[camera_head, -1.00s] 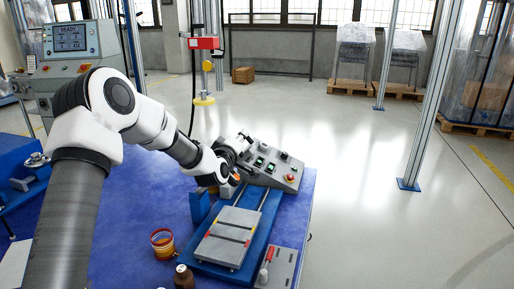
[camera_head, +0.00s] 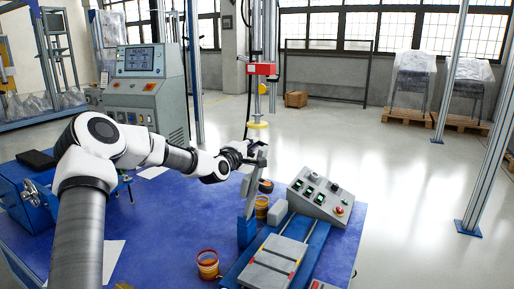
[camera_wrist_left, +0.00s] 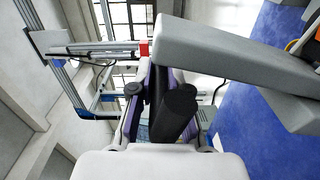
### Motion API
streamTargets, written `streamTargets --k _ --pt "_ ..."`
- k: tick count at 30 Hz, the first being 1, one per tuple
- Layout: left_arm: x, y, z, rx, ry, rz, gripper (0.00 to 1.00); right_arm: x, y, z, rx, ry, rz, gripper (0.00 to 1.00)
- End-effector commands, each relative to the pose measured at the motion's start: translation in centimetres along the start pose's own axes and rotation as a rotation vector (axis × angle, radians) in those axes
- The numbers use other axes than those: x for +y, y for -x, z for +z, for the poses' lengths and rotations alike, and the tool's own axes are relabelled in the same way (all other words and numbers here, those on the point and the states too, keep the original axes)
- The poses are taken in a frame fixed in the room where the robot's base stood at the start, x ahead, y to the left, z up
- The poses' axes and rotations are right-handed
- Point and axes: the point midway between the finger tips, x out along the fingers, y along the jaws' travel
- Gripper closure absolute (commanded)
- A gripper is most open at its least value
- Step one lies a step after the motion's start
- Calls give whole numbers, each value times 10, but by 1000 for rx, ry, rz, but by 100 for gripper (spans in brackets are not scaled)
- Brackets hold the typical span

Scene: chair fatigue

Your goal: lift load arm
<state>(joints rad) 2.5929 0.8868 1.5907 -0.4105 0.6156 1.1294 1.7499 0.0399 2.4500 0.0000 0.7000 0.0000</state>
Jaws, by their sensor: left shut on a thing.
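My left gripper (camera_head: 254,157) is shut on the grey load arm (camera_head: 252,190), near its upper end. The load arm stands steeply up from the blue post (camera_head: 246,230) on the blue test rig (camera_head: 312,246). In the left wrist view a dark round handle (camera_wrist_left: 178,110) lies at the gripper, and a broad grey bar, seemingly the load arm (camera_wrist_left: 225,50), crosses the upper right. The fingertips' contact is partly hidden. My right gripper is not in view.
A grey control box (camera_head: 320,195) with green-lit switches and a red button sits right of the rig on the blue table (camera_head: 165,225). A console (camera_head: 143,90) stands behind.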

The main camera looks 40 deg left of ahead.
Motion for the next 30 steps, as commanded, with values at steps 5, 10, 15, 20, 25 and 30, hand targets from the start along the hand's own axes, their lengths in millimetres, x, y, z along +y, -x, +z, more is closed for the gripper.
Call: streamTargets --k 5,10,15,20,25,30 --pt "0 0 0 -1 2 -1 100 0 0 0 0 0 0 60" --pt "0 0 0 -1 1 -1 80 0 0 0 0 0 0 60" --pt "0 0 0 -1 1 -1 59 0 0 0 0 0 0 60" --pt "0 0 0 -1 1 -1 59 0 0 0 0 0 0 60" --pt "0 13 -1 1 8 -1 59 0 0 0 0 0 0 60" --pt "0 46 -1 -1 14 2 59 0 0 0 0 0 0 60"
